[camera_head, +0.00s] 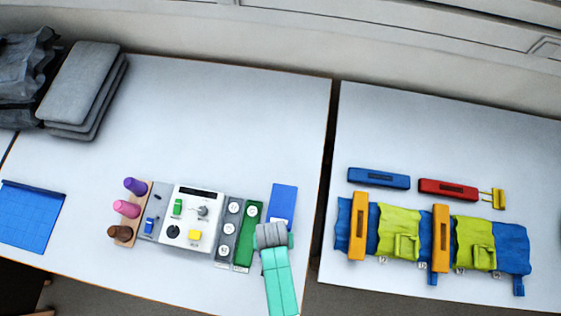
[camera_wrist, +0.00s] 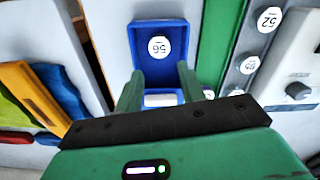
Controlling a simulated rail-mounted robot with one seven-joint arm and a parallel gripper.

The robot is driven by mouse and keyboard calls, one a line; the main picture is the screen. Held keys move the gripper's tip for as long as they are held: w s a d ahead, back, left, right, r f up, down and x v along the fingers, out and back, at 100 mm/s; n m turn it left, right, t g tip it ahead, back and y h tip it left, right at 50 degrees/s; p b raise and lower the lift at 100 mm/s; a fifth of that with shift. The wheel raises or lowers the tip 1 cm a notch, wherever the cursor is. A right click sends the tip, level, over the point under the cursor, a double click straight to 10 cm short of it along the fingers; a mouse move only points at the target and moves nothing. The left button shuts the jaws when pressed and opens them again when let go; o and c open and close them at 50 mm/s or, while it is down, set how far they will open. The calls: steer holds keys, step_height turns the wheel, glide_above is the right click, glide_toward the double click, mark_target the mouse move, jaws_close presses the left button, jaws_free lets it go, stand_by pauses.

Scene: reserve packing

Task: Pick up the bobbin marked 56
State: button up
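My gripper (camera_head: 273,236) is over the near end of a blue tray (camera_head: 284,198). In the wrist view my gripper (camera_wrist: 160,70) is open, with its two green fingers apart over the blue tray (camera_wrist: 135,42). A round white disc (camera_wrist: 159,47), its marking upside down and apparently 56, lies in the tray just beyond the fingertips. A short white piece (camera_wrist: 160,100) shows between the fingers; I cannot tell what it is. Nothing is seen gripped. The marked disc is hidden in the head view.
A green strip (camera_head: 246,236) and a grey rack (camera_head: 222,263) with round white-topped pieces stand left of the tray. A white control box (camera_head: 193,214) and coloured spools (camera_head: 127,208) are further left. A gap separates the right table (camera_head: 420,120).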

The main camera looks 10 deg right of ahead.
steer(key=shift+s+a+f, duration=0.1)
steer(key=shift+s+f, duration=0.15)
steer(key=shift+f, duration=0.25)
steer(key=shift+s+a+f, duration=0.1)
steer(key=shift+s+f, duration=0.15)
steer(key=shift+f, duration=0.25)
step_height(320, 180, down, 6)
steer(key=shift+w+d+r+b, duration=0.1)
steer(key=shift+b, duration=0.45)
steer(key=c, duration=0.6)
steer(key=shift+r, duration=0.1)
steer(key=shift+r, duration=0.35)
step_height(320, 180, up, 3)
steer(key=shift+f+p, duration=0.15)
steer(key=shift+p, duration=0.2)
steer(key=s+a, duration=0.1)
steer(key=s, duration=0.4)
steer(key=s+a+r, duration=0.1)
steer(key=s, duration=0.4)
steer(key=s+a, duration=0.1)
steer(key=s, duration=0.4)
steer(key=shift+s+r, duration=0.2)
steer(key=shift+s, duration=0.2)
